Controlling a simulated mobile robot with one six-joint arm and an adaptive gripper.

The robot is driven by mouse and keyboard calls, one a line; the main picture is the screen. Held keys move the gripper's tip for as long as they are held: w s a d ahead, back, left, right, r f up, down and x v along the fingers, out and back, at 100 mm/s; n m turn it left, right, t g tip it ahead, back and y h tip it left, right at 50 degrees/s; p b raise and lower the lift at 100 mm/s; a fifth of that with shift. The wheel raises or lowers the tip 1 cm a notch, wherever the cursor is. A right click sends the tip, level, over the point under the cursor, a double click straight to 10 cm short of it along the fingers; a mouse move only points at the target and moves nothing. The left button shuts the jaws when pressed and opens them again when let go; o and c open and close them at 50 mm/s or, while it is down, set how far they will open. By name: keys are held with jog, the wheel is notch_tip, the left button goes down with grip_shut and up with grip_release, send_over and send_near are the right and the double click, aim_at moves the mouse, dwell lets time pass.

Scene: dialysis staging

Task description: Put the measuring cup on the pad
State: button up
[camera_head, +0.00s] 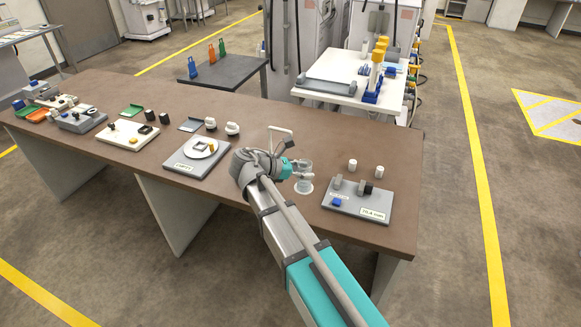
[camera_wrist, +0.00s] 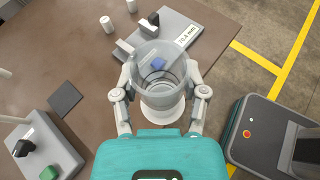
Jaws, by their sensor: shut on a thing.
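The measuring cup is a clear, round vessel (camera_head: 305,167), also in the wrist view (camera_wrist: 150,84). My gripper (camera_head: 295,170) is shut on it, with one finger on each side in the wrist view (camera_wrist: 160,95). The cup looks upright, above the brown table. A pale round disc (camera_head: 304,187) shows just below it, also in the wrist view (camera_wrist: 165,116); I cannot tell whether they touch. A flat dark square (camera_wrist: 65,98) lies on the table to the left in the wrist view and may be the pad. My arm seems to hide it in the head view.
A grey board (camera_head: 345,203) with small blocks and a label lies to the right, with two white cylinders (camera_head: 353,165) behind it. A board with a round plate (camera_head: 180,163) lies left of my arm. A thin white frame (camera_head: 281,130) stands behind my gripper.

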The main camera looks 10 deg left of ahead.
jog(key=a+f+n+t+y+b, duration=0.2)
jog(key=a+f+b, duration=0.3)
jog(key=a, duration=0.8)
jog(key=a+f+n+t+y+b, duration=0.2)
jog(key=a+f+b, duration=0.4)
jog(key=a, duration=0.7)
jog(key=shift+a+n+t, duration=0.3)
jog(key=shift+a+n, duration=0.05)
jog(key=shift+n, duration=0.35)
jog(key=shift+w+d+f, duration=0.1)
jog(key=shift+w+d, duration=0.05)
